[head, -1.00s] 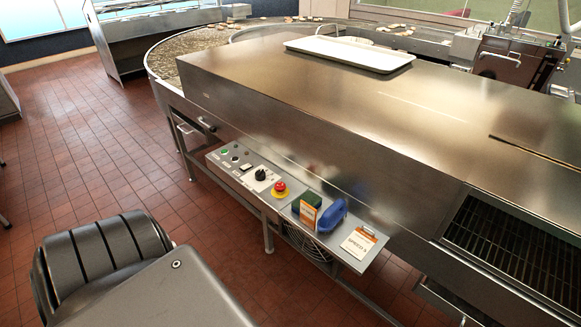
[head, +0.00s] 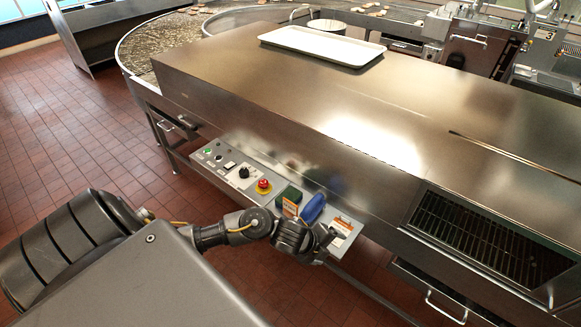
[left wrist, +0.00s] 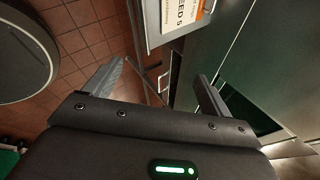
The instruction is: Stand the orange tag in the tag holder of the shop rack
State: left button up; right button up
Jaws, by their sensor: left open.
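An orange tag with a pale face (head: 290,207) stands on the narrow shelf beside the control panel, between a green block and a blue object. My left gripper (head: 328,241) is over the shelf's near right end, right of that tag, partly in front of a white card. In the left wrist view its two fingers (left wrist: 160,72) are spread apart with nothing between them. The white card with an orange top (head: 342,227) lies at the shelf's right end; its printing shows in the left wrist view (left wrist: 184,14). I cannot make out a shop rack or tag holder.
A green block (head: 288,195) and a blue object (head: 312,209) stand close around the tag. A red stop button (head: 263,186) sits left of them. The steel machine (head: 300,90) rises behind the shelf, with a white tray (head: 322,45) on top. Tiled floor lies open at left.

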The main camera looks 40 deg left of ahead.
pick_arm(q)
jog(key=w+a+r+m+g+y+p, duration=0.1)
jog(key=w+a+r+m, duration=0.1)
jog(key=a+r+m, duration=0.55)
jog(key=m+g+y, duration=0.2)
jog(key=m+y, duration=0.1)
jog(key=m, duration=0.4)
send_near(289, 202)
jog(key=shift+n, duration=0.25)
jog(key=p+x, duration=0.1)
jog(key=x, duration=0.7)
jog(key=shift+f, duration=0.35)
jog(key=shift+w+f, duration=0.25)
jog(key=shift+f, duration=0.25)
jog(key=c, duration=0.7)
jog(key=shift+t, duration=0.3)
jog(key=c, duration=0.7)
jog(key=shift+r, duration=0.15)
